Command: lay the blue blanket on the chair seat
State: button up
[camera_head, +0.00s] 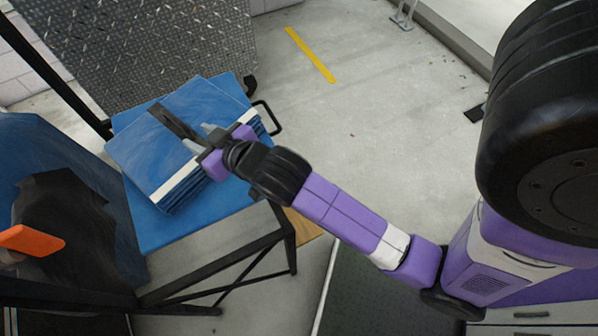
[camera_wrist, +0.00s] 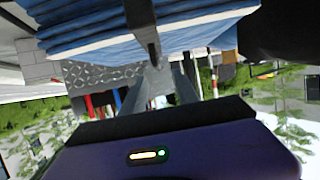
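The blue blanket (camera_head: 160,155) is a folded stack with a white stripe and a dark strap across its top. In the head view it is over the blue chair seat (camera_head: 190,226), turned at an angle to it. I cannot tell whether it rests on the seat. My gripper (camera_head: 199,138) is at the blanket's right side, its two grey fingertips on either side of the strap's end. In the wrist view the blanket's layered edge (camera_wrist: 80,37) fills the top, and my fingers (camera_wrist: 163,72) meet the strap's end. Whether they are closed on it is not clear.
A blue chair back (camera_head: 45,135) with a dark patch and an orange piece (camera_head: 32,240) stands at left. A metal tread-plate panel (camera_head: 150,45) stands behind the seat. A black frame (camera_head: 240,262) is under the seat.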

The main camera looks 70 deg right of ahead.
jog(key=s+a+n+y, duration=0.1)
jog(key=s+a, duration=0.3)
jog(key=s, duration=0.5)
jog(key=s+a+r+n+t+y, duration=0.1)
jog(key=s+a, duration=0.3)
jog(key=s, duration=0.5)
jog(key=s+a+r+n+t+y, duration=0.1)
jog(key=s+a, duration=0.3)
jog(key=s, duration=0.5)
jog(key=shift+r+n+y, duration=0.15)
jog(key=shift+n+y, duration=0.45)
jog(key=shift+y, duration=0.3)
